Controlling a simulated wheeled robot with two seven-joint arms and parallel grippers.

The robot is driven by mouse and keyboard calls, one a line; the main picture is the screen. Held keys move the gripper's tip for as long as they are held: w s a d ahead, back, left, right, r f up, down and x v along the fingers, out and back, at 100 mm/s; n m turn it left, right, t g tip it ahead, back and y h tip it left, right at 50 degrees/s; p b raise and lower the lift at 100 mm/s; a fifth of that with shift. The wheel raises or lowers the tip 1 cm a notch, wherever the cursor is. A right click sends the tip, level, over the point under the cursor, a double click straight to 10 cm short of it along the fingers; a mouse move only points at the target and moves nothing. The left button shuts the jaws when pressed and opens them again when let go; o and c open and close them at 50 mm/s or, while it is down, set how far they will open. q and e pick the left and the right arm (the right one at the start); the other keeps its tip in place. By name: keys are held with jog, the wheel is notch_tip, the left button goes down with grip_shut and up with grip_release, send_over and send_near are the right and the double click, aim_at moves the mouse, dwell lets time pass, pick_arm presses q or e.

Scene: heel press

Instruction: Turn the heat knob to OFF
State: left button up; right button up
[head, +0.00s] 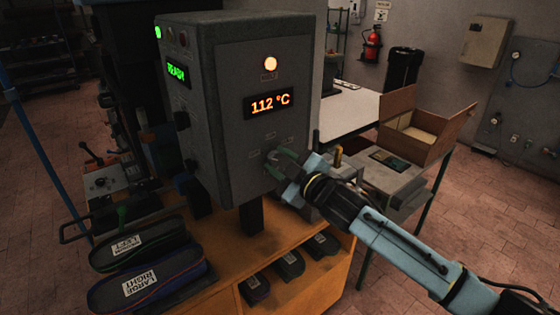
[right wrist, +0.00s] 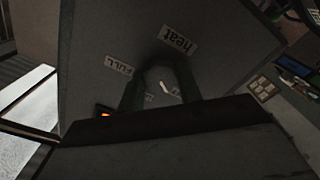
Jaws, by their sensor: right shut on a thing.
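The heat knob (right wrist: 166,86) is on the front of the grey control box (head: 226,95), low on its front face. In the right wrist view it is dark with a pale pointer mark, among labels reading "heat" (right wrist: 178,41) and "FULL" (right wrist: 118,67); another label is partly hidden. My right gripper (head: 276,160) is at the panel, its two fingers shut around the knob. In the head view the gripper covers most of the knob, so its exact setting cannot be read. The box display (head: 270,103) shows 112 °C. My left gripper is not in view.
A lit orange lamp (head: 270,63) is above the display, and a green READY display (head: 177,71) is on the side face. Labelled shoe-like forms (head: 150,275) lie on the orange bench (head: 222,240). An open cardboard box (head: 437,125) stands behind my right arm.

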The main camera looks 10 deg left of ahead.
dwell(0.4)
jog(key=o, duration=1)
jog(key=b+v, duration=0.1)
jog(key=v, duration=1.2)
jog(key=shift+s+d+b, duration=0.15)
jog(key=shift+b, duration=0.15)
